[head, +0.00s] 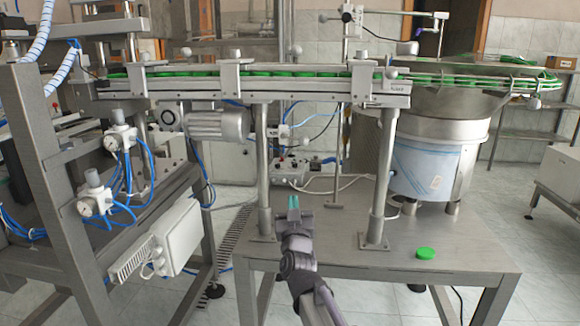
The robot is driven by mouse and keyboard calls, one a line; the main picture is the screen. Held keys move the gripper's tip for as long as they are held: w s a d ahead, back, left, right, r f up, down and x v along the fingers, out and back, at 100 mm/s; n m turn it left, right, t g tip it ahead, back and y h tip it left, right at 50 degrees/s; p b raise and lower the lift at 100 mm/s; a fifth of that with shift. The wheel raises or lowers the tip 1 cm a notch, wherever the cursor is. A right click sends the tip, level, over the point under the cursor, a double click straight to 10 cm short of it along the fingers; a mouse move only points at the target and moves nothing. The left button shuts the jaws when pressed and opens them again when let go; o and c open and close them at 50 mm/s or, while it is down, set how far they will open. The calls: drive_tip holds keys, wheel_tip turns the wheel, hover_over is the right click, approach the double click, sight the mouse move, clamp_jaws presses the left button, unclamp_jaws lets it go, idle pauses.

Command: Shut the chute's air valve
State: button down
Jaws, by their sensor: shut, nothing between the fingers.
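The chute (260,72) runs across the upper part of the head view, with a row of green caps between its metal rails. A small fitting (285,131) with a thin blue air hose is below the chute, between the two posts. It may be the air valve, but it is too small to tell its handle position. My gripper (293,202), with teal fingertips, is shut and empty. It points up in the picture, low between the posts, and appears apart from the fitting.
Steel posts (263,170) and (383,175) stand on the metal table (460,262) either side of my gripper. A loose green cap (425,253) lies on the table. A grey control box (291,171) is behind. A feeder bowl (440,150) stands right, pressure regulators (121,137) left.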

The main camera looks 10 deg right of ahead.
sight(303, 145)
drive_tip(key=w+d+r+h+p, duration=0.1)
drive_tip(key=w+r+p, duration=0.1)
drive_tip(key=w+r, duration=0.1)
drive_tip(key=w+d+r+m+t+h+p, duration=0.1)
drive_tip(key=w+d+r+p, duration=0.1)
drive_tip(key=w+r+p, duration=0.1)
drive_tip(key=w+d+r+h+p, duration=0.1)
drive_tip(key=w+r+p, duration=0.1)
drive_tip(key=r+p, duration=0.1)
drive_tip(key=shift+w+d+r, duration=0.15)
drive_tip(key=shift+w+r, duration=0.05)
drive_tip(key=shift+r, duration=0.25)
drive_tip(key=shift+w+d+r, duration=0.1)
drive_tip(key=shift+w+r, duration=0.1)
drive_tip(key=shift+r, duration=0.25)
drive_tip(key=shift+w+d, duration=0.1)
drive_tip(key=shift+w, duration=0.2)
